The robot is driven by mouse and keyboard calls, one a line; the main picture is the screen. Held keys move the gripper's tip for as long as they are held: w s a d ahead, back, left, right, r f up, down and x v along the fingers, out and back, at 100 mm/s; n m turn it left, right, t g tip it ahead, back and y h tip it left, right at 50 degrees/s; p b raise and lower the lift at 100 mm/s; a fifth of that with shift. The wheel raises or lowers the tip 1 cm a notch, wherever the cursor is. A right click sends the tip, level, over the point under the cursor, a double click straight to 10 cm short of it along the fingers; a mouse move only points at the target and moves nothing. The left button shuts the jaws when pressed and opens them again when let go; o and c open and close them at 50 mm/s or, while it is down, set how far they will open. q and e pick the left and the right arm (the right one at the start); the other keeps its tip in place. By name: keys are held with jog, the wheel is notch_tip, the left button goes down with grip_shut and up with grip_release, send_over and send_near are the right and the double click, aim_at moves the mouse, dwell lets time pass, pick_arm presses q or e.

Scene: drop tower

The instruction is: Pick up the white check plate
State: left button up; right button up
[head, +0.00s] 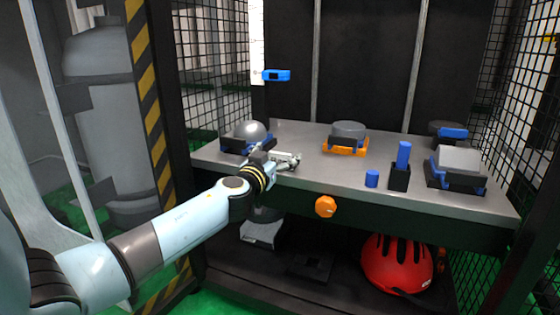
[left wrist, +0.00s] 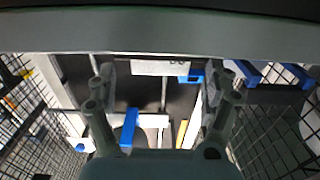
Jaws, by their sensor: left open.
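No thing in view is clearly marked as the white check plate. A pale flat-topped block (head: 459,160) sits in a black and blue holder at the right of the bench. A light grey plate-like piece (head: 261,232) lies on the lower shelf, partly behind my left arm. I cannot tell whether either is the check plate. My left gripper (head: 290,160) is over the front left of the bench, near the silver dome. In the left wrist view, its fingers (left wrist: 160,105) are spread, with nothing clearly held between them. My right gripper is not in view.
A red helmet (head: 397,262) is below. Mesh walls flank the bench.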

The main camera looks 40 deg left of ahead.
pick_arm(q)
jog(key=c, duration=1)
jog(key=shift+o, duration=0.2)
